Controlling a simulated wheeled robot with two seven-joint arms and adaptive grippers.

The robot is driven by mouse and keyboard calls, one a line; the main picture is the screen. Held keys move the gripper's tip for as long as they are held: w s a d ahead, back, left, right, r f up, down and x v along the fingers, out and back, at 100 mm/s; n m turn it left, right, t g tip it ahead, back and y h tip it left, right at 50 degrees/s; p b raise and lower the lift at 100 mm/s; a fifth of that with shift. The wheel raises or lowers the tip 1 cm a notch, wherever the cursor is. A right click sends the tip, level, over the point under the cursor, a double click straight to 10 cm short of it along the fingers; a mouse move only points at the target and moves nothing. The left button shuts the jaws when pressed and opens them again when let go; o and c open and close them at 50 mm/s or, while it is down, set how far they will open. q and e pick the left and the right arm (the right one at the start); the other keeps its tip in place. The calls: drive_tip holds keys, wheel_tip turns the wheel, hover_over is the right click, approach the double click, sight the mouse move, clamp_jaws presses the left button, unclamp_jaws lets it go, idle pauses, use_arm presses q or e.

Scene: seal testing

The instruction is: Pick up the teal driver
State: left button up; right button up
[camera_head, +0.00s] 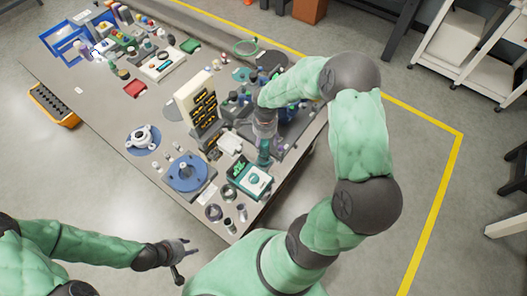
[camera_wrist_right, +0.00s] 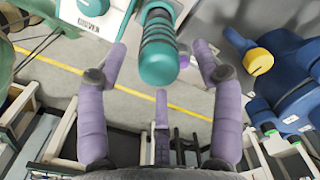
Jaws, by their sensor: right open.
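The teal driver (camera_head: 263,155) stands near the right end of the table in the head view, just below my right gripper (camera_head: 264,138). In the right wrist view the ribbed teal handle of the driver (camera_wrist_right: 158,52) points toward the camera, between the spread purple fingers of my right gripper (camera_wrist_right: 160,68). These fingers are open and a gap shows on both sides of the handle. The driver's lower end is hidden. My left gripper (camera_head: 182,258) is off the table's front edge, empty, with its fingers apart.
A teal-and-white box (camera_head: 249,178) sits close to the driver. A blue round fixture (camera_head: 187,174) and an upright panel (camera_head: 197,100) stand to the left. Metal rings and small cylinders (camera_head: 214,212) lie near the front corner. Dark parts crowd behind my right gripper.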

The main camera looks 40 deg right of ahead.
sight(264, 153)
wheel_tip(264, 153, down, 5)
drive_tip(key=shift+a+f+b, duration=0.1)
drive_tip(key=shift+b, duration=0.25)
drive_tip(key=shift+c, duration=0.3)
clamp_jaws()
